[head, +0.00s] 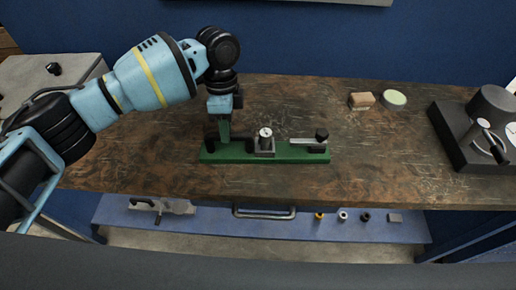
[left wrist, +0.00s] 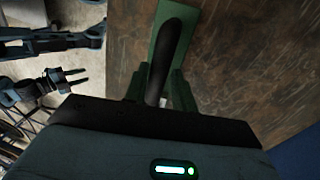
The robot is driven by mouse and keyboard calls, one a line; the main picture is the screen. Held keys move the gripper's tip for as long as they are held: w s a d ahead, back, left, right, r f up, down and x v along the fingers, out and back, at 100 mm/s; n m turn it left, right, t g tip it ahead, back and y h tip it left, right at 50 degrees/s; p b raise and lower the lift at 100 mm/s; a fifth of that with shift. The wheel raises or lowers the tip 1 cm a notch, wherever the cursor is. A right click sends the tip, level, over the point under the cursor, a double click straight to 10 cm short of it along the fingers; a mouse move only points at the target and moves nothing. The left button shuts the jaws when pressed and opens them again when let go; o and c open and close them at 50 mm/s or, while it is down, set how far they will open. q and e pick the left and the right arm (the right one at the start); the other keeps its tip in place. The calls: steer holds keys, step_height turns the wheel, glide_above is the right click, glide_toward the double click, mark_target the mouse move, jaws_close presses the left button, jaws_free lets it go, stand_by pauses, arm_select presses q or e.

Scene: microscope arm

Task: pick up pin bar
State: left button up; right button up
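A green base plate (head: 290,157) lies on the bench; part of it shows in the left wrist view (left wrist: 178,18). It carries a round dial on a grey block (head: 264,143) and a silver bar (head: 301,141) with a black knob (head: 321,135) at its right end. I cannot tell for sure which part is the pin bar. My left gripper (head: 224,138) points down over the plate's left end. In the left wrist view its green fingers (left wrist: 162,85) are apart, with a dark curved rod (left wrist: 166,45) between them. I cannot make out contact. My right gripper cannot be made out surely.
A tan block (head: 361,100) and a pale green round pad (head: 394,99) lie at the back right. A dark device (head: 465,140) stands at the right edge. A blue shelf (head: 220,228) below holds a clamp and small parts. A forked dark part (left wrist: 68,78) shows in the left wrist view.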

arm_select(q)
steer(key=f, duration=0.2)
steer(key=s+f, duration=0.1)
steer(key=f, duration=0.1)
steer(key=shift+a+f, duration=0.1)
steer(key=shift+f, duration=0.25)
steer(key=shift+c, duration=0.5)
jaws_close()
steer(key=shift+r, duration=0.1)
